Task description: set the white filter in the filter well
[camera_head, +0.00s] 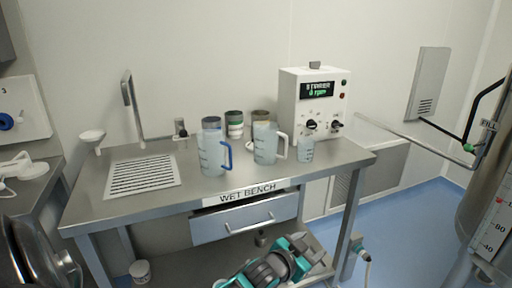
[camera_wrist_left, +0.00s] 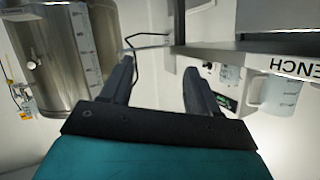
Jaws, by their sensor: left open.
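I cannot make out for certain which thing is the white filter, or where the filter well is. A white funnel-shaped piece (camera_head: 91,137) is at the left end of the wet bench, and a white rounded piece (camera_head: 22,167) lies on the counter at the far left. My left gripper (camera_head: 303,250) is low in front of the bench in the head view, apart from both white pieces. In the left wrist view its two dark fingers (camera_wrist_left: 158,68) are spread with nothing between them. My right gripper is in neither view.
The steel wet bench (camera_head: 190,192) carries a slotted drain (camera_head: 140,176), a blue-handled jug (camera_head: 213,155), a white-handled jug (camera_head: 265,145), a small beaker (camera_head: 306,151), jars behind them and a white control box (camera_head: 314,90). A steel tank (camera_head: 484,205) stands at right.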

